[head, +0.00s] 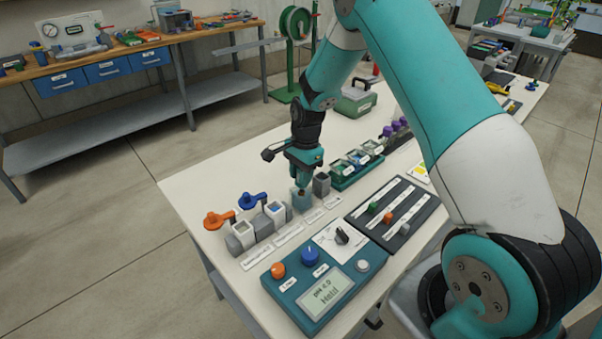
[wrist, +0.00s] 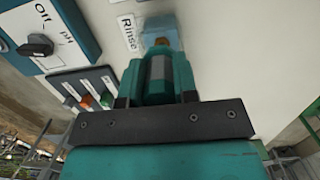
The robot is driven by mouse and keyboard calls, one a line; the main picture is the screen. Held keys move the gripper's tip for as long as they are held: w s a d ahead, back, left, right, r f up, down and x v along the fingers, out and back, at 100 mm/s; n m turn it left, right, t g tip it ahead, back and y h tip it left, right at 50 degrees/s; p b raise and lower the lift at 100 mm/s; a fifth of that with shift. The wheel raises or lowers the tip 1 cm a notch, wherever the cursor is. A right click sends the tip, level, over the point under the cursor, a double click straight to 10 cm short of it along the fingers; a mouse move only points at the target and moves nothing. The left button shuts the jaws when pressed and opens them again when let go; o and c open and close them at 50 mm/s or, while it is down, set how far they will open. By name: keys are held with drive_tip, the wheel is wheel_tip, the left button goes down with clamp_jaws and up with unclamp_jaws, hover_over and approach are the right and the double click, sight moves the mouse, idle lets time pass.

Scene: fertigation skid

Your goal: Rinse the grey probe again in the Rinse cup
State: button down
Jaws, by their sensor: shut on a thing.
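The Rinse cup (head: 302,203) is a translucent blue-grey square cup on the white table in the head view. It also shows at the top of the wrist view (wrist: 163,28), beside a label reading "Rinse". My gripper (head: 303,180) points down right over this cup and is shut on the grey probe (wrist: 158,69). In the wrist view a grey strip of the probe shows between the teal fingers, and an orange-brown spot shows at the cup. The probe's lower end is mostly hidden, so I cannot tell how deep it sits in the cup.
A teal meter box (head: 325,285) with knobs and a "Held" display stands at the front. A grey block (head: 321,184) and green vial rack (head: 355,165) stand close right. A dark slider panel (head: 393,212) lies nearby.

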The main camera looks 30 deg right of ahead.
drive_tip(key=shift+f, duration=0.6)
drive_tip(key=shift+r, duration=0.2)
drive_tip(key=shift+r+p, duration=0.5)
drive_tip(key=shift+r, duration=0.2)
drive_tip(key=shift+f, duration=0.2)
drive_tip(key=shift+f+b, duration=0.55)
drive_tip(key=shift+f, duration=0.15)
drive_tip(key=shift+r, duration=0.15)
